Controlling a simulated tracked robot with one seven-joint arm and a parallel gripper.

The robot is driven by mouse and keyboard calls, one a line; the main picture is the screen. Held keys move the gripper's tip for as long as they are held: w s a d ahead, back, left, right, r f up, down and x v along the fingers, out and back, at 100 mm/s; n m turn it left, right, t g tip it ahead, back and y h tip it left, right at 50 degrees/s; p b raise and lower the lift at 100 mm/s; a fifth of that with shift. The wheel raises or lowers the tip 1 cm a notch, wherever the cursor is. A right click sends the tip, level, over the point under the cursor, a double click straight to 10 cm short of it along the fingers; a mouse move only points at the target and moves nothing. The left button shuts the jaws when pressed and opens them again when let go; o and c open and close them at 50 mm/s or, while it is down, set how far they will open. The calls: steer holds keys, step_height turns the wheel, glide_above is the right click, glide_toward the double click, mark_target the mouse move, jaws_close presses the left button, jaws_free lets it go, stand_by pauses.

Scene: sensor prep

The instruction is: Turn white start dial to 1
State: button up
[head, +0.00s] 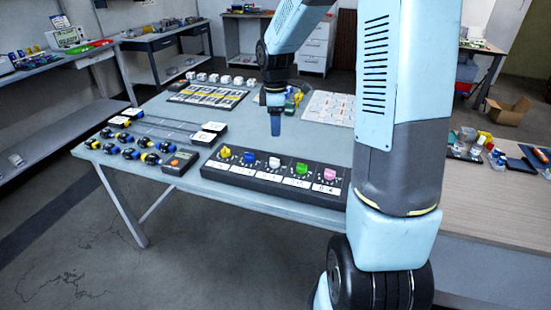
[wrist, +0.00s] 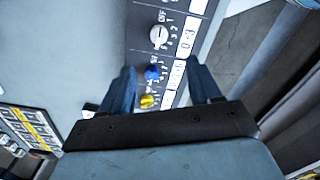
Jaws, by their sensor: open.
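The white dial (head: 274,163) is the middle one on a black control panel (head: 270,189) at the front of the table. It also shows in the wrist view (wrist: 158,36), beyond the fingertips, with printed marks around it including OFF. Its exact setting is too small to read. My gripper (head: 275,126) points down above and behind the panel, apart from the dial. In the wrist view my gripper (wrist: 162,82) is open and empty, with the blue dial (wrist: 152,73) and yellow dial (wrist: 147,101) showing between its fingers.
A green dial (head: 302,169) and a pink dial (head: 330,174) stand right of the white one. A box with an orange display (head: 180,161) and several black-and-yellow or blue parts lie left. The tabletop between is clear.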

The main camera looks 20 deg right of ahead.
mark_target(275, 162)
step_height(275, 162, down, 14)
steer(key=shift+w+f, duration=0.1)
steer(key=shift+w, duration=0.05)
stand_by(0.5)
